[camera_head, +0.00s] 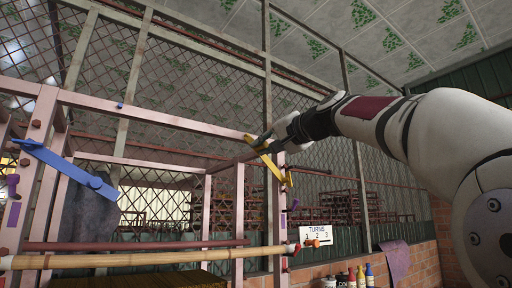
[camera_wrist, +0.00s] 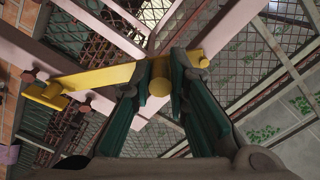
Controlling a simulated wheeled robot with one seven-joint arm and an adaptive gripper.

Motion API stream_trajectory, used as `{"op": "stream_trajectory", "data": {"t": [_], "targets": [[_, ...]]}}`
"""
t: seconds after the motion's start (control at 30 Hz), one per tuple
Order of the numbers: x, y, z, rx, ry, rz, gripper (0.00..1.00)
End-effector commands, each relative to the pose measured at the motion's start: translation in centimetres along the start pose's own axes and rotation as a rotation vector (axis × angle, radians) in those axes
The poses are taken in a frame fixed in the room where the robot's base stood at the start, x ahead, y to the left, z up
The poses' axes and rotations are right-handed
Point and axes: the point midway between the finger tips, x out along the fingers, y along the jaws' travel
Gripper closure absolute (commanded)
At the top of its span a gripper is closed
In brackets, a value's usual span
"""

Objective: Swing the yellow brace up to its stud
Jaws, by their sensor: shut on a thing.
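The yellow brace (camera_head: 268,163) is a flat bar on the right post of the pink frame, slanting from upper left to lower right in the head view. In the wrist view the brace (camera_wrist: 110,77) runs across the pink beams, with a thick round yellow end at far left. My gripper (camera_head: 266,142) is at the brace's upper part. In the wrist view its green-padded fingers (camera_wrist: 160,90) close around a yellow knob on the brace. Dark red studs (camera_wrist: 85,105) show near the brace's left part; I cannot tell which is its stud.
A blue brace (camera_head: 65,168) slants across the frame's left side. A bamboo pole (camera_head: 150,259) and a dark red bar (camera_head: 135,245) cross low in front. Wire mesh stands behind.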

Motion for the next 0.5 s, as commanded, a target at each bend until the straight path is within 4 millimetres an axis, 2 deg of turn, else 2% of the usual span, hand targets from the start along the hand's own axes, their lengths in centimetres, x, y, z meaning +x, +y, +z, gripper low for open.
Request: {"op": "stream_trajectory", "data": {"t": [0.2,0.5], "targets": [[-0.36,-0.10,-0.79,0.036,0.003,-0.002,1.00],[-0.34,-0.04,-0.86,0.041,0.003,-0.002,1.00]]}}
